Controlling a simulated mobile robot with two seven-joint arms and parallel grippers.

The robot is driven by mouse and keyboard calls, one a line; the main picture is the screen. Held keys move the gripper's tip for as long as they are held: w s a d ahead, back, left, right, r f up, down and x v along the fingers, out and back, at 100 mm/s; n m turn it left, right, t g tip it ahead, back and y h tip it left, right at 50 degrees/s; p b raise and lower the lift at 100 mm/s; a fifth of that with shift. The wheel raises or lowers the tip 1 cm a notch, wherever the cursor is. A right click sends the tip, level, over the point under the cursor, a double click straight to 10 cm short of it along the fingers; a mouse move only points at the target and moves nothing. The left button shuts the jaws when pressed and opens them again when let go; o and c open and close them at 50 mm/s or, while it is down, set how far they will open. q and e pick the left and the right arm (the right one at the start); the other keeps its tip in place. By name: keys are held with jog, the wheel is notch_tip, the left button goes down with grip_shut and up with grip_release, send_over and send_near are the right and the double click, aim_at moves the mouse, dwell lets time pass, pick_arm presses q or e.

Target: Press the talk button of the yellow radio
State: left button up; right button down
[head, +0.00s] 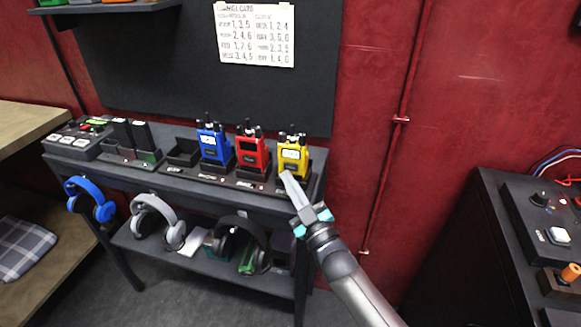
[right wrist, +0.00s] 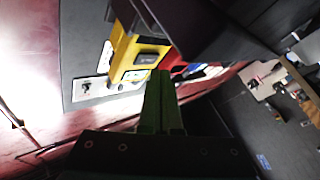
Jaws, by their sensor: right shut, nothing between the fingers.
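The yellow radio (head: 292,157) stands upright in a charger slot at the right end of the dark table, right of a red radio (head: 251,151) and a blue radio (head: 214,145). My right gripper (head: 287,175) is shut and empty, its tips just in front of the yellow radio's lower part. In the right wrist view the yellow radio (right wrist: 133,52) lies just past the shut fingertips (right wrist: 161,75). I cannot tell whether they touch it. The talk button cannot be made out clearly. My left gripper is not in view.
A channel card (head: 256,34) is on the dark wall board. A control console (head: 530,215) stands at right.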

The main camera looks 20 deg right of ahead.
jog(key=shift+w+d, duration=0.1)
jog(key=shift+w, duration=0.05)
dwell(0.3)
jog(key=shift+w+d, duration=0.15)
jog(key=shift+w, duration=0.1)
jog(key=shift+w+d+b, duration=0.3)
jog(key=shift+w+b, duration=0.1)
jog(key=shift+w, duration=0.05)
dwell(1.8)
jog(key=shift+s+a, duration=0.1)
jog(key=shift+s, duration=0.05)
dwell(0.5)
jog(key=shift+s+a+p, duration=0.45)
jog(key=shift+s+p, duration=0.1)
jog(key=shift+s, duration=0.15)
jog(key=shift+s+a+p, duration=0.25)
jog(key=shift+s+p, duration=0.1)
jog(key=s+a+p, duration=0.1)
jog(key=s+a, duration=0.1)
jog(key=s, duration=0.1)
jog(key=shift+s+a+p, duration=0.1)
jog(key=shift+s+p, duration=0.15)
jog(key=shift+p, duration=0.15)
